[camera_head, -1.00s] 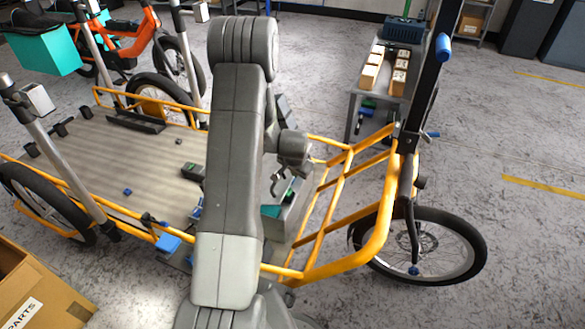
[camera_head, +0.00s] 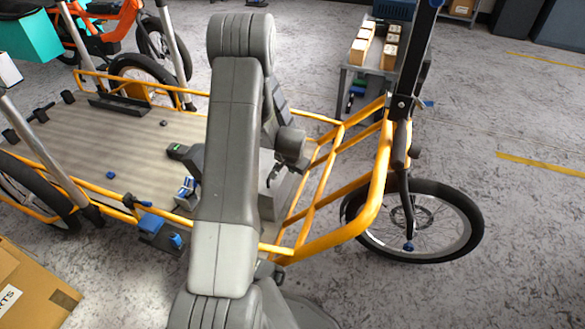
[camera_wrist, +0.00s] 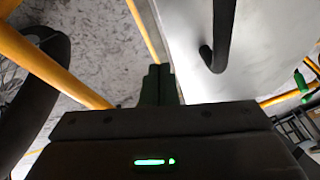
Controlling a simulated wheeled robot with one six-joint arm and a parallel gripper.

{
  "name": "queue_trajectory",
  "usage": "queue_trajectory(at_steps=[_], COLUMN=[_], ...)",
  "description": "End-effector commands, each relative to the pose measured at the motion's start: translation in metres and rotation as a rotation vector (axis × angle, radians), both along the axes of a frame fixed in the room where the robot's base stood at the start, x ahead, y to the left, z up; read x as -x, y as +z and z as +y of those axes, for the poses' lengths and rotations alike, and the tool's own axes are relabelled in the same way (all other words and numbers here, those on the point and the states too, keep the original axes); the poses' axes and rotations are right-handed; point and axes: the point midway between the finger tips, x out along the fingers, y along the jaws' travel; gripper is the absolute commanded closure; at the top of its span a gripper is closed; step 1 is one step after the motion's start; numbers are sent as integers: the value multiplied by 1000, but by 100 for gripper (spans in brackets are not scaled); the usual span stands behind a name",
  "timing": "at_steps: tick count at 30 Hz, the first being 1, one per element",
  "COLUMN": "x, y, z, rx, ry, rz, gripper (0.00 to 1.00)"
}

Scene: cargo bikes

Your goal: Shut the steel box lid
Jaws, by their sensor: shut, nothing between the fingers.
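The steel box (camera_head: 283,195) stands on the bike's bed just right of my arm in the head view, largely hidden behind it. A pale flat panel, apparently its lid, fills the upper right of the wrist view (camera_wrist: 265,65). A dark curved bar (camera_wrist: 221,40) runs across that panel. My gripper (camera_wrist: 158,84) is shut and empty, with its fingertips beside the panel's left edge; contact cannot be told. In the head view my arm hides most of the gripper. How far the lid is open cannot be told.
Orange rails (camera_head: 330,185) of the cargo bike surround the box, and one rail (camera_wrist: 55,65) crosses the left of the wrist view. A cardboard box (camera_head: 35,285) stands at lower left.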

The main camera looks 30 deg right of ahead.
Motion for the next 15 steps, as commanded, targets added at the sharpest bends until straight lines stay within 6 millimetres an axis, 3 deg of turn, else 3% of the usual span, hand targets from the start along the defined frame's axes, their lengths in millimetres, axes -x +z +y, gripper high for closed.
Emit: queue_trajectory(at_steps=[10,15], x=[0,0], y=[2,21], z=[0,-1], rx=[0,0], ry=[0,2], rz=[0,0], gripper=[100,100])
